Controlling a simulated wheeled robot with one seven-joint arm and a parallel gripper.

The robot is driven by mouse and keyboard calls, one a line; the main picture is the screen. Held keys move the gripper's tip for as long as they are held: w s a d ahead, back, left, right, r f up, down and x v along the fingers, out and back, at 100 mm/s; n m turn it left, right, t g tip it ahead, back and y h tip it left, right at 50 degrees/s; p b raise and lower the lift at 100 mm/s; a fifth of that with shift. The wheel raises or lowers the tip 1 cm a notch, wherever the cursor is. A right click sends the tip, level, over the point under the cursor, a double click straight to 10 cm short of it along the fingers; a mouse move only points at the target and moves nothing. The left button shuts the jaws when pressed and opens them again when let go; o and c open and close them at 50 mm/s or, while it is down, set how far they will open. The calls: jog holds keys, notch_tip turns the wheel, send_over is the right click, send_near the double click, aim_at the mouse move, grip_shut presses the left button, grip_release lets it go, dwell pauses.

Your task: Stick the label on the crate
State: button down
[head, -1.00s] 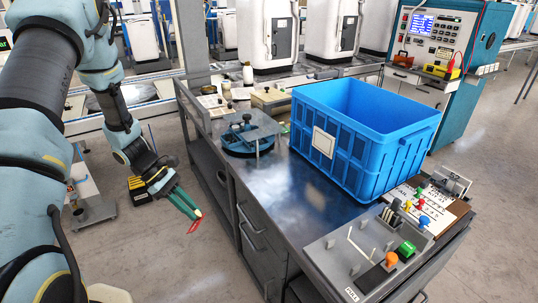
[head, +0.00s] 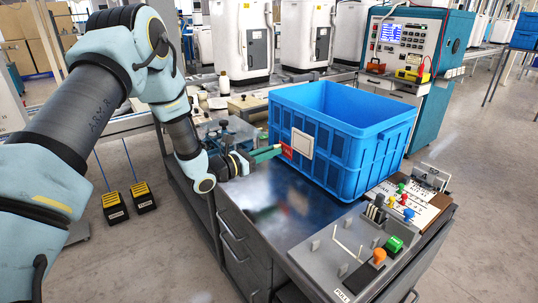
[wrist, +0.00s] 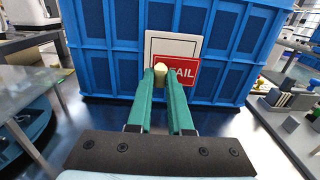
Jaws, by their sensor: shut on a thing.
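The blue crate (head: 365,160) stands on the dark metal bench top. A cream framed panel (head: 302,142) is on its near side and also shows in the wrist view (wrist: 158,47). My gripper (head: 278,149), with green fingers, is shut on the red label (head: 287,152). In the wrist view, the fingertips (wrist: 160,76) pinch the label (wrist: 185,72) by its left part, hiding some of its white lettering; "AIL" is readable. There the label overlaps the panel's lower right part and extends past it. I cannot tell whether the label touches the crate.
A control box (head: 345,255) with switches and coloured knobs stands on the bench's front right. A clipboard with coloured pieces (head: 408,203) lies beside the crate. A blue fixture (head: 235,133) is behind my gripper.

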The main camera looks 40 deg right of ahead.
aim_at(281, 146)
jog(key=shift+s+d, duration=0.2)
jog(key=shift+d, duration=2.65)
jog(key=shift+r, duration=0.2)
jog(key=shift+b, duration=0.6)
jog(key=shift+d+b, duration=0.4)
dwell(1.8)
jog(key=c, duration=0.8)
grip_release()
jog(key=shift+o, duration=0.6)
jog(key=o, duration=0.4)
